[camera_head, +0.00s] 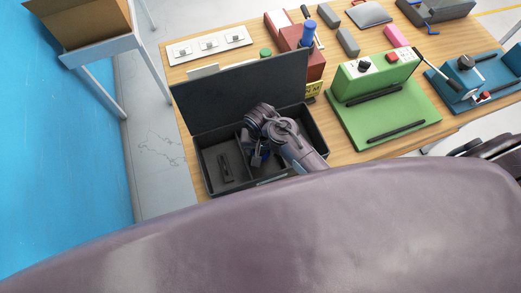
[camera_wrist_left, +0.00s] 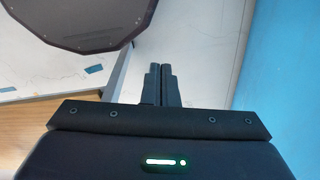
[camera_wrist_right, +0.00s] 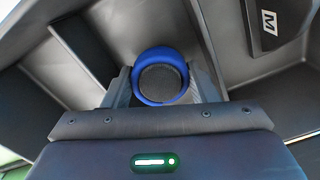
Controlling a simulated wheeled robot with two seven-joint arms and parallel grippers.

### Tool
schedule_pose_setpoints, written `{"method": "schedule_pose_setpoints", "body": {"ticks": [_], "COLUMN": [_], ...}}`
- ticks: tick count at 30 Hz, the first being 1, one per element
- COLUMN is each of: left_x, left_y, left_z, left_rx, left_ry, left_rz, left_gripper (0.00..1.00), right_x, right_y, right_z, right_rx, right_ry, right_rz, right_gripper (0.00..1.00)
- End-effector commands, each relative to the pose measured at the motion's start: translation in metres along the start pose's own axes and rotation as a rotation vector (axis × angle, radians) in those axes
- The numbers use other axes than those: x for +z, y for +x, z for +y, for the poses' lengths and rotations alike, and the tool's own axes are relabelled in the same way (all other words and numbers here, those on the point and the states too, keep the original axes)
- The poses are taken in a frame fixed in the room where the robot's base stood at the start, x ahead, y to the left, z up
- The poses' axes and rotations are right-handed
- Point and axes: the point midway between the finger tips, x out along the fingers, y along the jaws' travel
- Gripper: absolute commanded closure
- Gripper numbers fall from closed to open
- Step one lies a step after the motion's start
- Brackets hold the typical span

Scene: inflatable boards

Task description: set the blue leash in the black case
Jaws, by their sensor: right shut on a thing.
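The black case (camera_head: 240,90) stands open on the table's left part in the head view, its lid raised at the back and its inside split into compartments. My right gripper (camera_head: 260,158) is down inside the case, mostly hidden by my wrist. In the right wrist view, my right gripper (camera_wrist_right: 161,90) has its fingers on both sides of the blue leash (camera_wrist_right: 161,98), seen as a blue ring around a dark round middle. Case walls surround it; whether it touches the floor cannot be told. My left gripper (camera_wrist_left: 165,80) is shut and empty in the left wrist view, away from the case.
A small dark item (camera_head: 225,167) lies in the case's left compartment. A green board (camera_head: 420,110) with a control box stands right of the case. A red box (camera_head: 308,65) and a white switch panel (camera_head: 208,45) are behind it. The table's front left edge is close to the case.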

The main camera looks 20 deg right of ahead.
Motion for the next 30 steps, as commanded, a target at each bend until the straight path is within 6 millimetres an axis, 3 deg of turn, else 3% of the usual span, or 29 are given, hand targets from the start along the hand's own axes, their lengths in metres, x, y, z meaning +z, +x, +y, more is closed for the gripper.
{"method": "schedule_pose_setpoints", "body": {"ticks": [6, 16, 17, 19, 30], "left_x": [0.012, 0.015, 0.015, 0.015, 0.014], "left_y": [-0.005, -0.004, -0.004, -0.004, -0.003], "left_z": [0.0, 0.0, 0.0, 0.0, 0.001], "left_rx": [0.0, 0.001, 0.001, 0.001, 0.001], "left_ry": [-0.001, 0.0, 0.0, 0.0, 0.001], "left_rz": [-0.018, -0.023, -0.023, -0.023, -0.021], "left_gripper": [1.0, 1.0, 1.0, 1.0, 1.0], "right_x": [-0.001, 0.0, 0.0, 0.0, 0.0], "right_y": [0.021, 0.024, 0.025, 0.024, 0.019], "right_z": [0.0, 0.0, 0.0, 0.0, -0.001], "right_rx": [0.0, 0.0, 0.0, 0.0, -0.001], "right_ry": [0.0, 0.0, 0.0, 0.0, 0.0], "right_rz": [0.001, 0.001, 0.0, 0.001, 0.001], "right_gripper": [0.71, 0.71, 0.46, 0.38, 0.38]}}
